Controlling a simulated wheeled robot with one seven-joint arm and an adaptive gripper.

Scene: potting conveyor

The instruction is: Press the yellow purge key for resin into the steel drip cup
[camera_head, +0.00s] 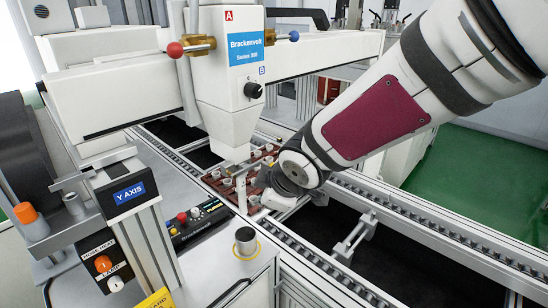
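A small steel cup (246,240) stands upright on the pale bench top inside a yellow ring, front centre. I cannot tell whether it holds anything. A dark control box (200,222) with a red button and several small knobs lies behind and left of the cup. I cannot pick out the yellow key on it for certain at this size. My arm reaches in from the upper right. My gripper (274,197) is low beside the dispensing head (229,115), near the conveyor, behind and right of the cup. Its fingers are mostly hidden by my wrist, so their opening does not show.
A brown tray (222,185) with small parts sits on the conveyor under the head. Conveyor rails (400,230) run to the right. A "Y AXIS" post (129,194) and a panel with an orange knob (104,264) stand at left. Clear bench surrounds the cup.

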